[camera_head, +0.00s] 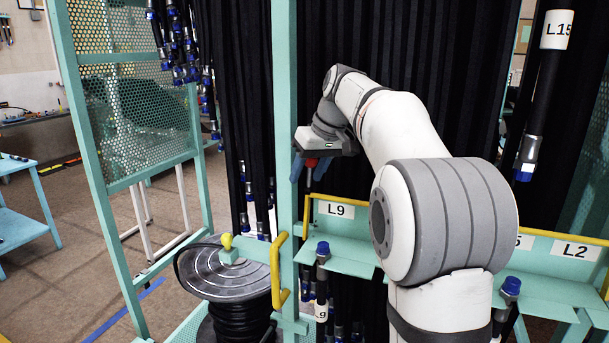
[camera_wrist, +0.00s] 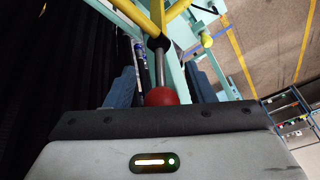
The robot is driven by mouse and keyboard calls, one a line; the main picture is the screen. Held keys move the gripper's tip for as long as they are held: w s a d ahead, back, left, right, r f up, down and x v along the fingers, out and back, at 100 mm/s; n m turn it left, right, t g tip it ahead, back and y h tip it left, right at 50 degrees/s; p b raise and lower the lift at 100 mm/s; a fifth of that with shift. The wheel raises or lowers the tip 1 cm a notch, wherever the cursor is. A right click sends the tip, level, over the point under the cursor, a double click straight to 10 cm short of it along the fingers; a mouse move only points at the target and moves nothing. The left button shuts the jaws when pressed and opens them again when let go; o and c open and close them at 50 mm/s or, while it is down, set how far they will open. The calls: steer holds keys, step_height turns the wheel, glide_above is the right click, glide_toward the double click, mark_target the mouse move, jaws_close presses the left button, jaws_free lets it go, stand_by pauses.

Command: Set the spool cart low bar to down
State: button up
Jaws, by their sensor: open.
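A thin metal lever with a red ball knob (camera_head: 311,162) stands beside the teal post, above the yellow-edged L9 tray. In the wrist view the red knob (camera_wrist: 161,96) sits between my blue jaws, and its rod (camera_wrist: 160,68) runs to a dark joint where yellow bars (camera_wrist: 136,14) meet. My gripper (camera_head: 309,172) is open around the knob; I cannot tell whether either jaw touches it. A hose spool (camera_head: 225,268) with a grey disc lies lower left. A yellow handle (camera_head: 279,268) is on the post beside it. No label shows which bar is the low bar.
A teal post (camera_head: 285,120) stands just left of my gripper. A tray labelled L9 (camera_head: 336,210) and another labelled L2 (camera_head: 575,250) are at the right. Black hoses hang behind. A perforated teal frame (camera_head: 120,60) stands left, with open floor (camera_head: 75,240) beyond.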

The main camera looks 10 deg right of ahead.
steer(key=shift+w+a+f, duration=0.15)
steer(key=shift+f, duration=0.35)
steer(key=shift+c, duration=0.2)
